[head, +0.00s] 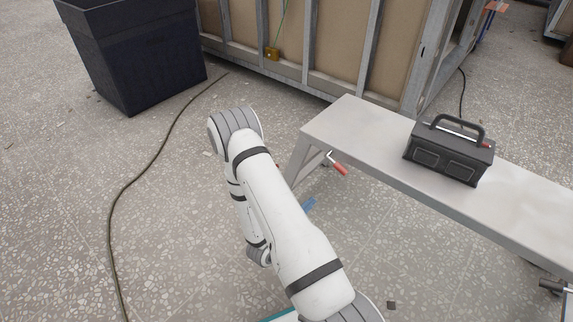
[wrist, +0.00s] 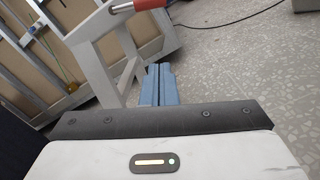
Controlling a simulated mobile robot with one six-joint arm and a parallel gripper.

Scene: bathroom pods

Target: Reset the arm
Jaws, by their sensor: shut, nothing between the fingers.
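My gripper (wrist: 160,84) shows in the wrist view as two blue fingers pressed together, with nothing between them. It points at the speckled floor beside the bench leg. In the head view my white arm reaches forward over the floor, left of the bench. A small blue part of my gripper (head: 308,206) shows beside the arm there; the rest is hidden behind the arm.
A light grey bench (head: 340,130) stands to the right, close to my arm, with a dark toolbox (head: 448,152) on it. A dark bin (head: 135,50) stands at the back left. A cable (head: 145,172) crosses the floor. A framed wall panel (head: 335,45) is behind. The left floor is mostly clear.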

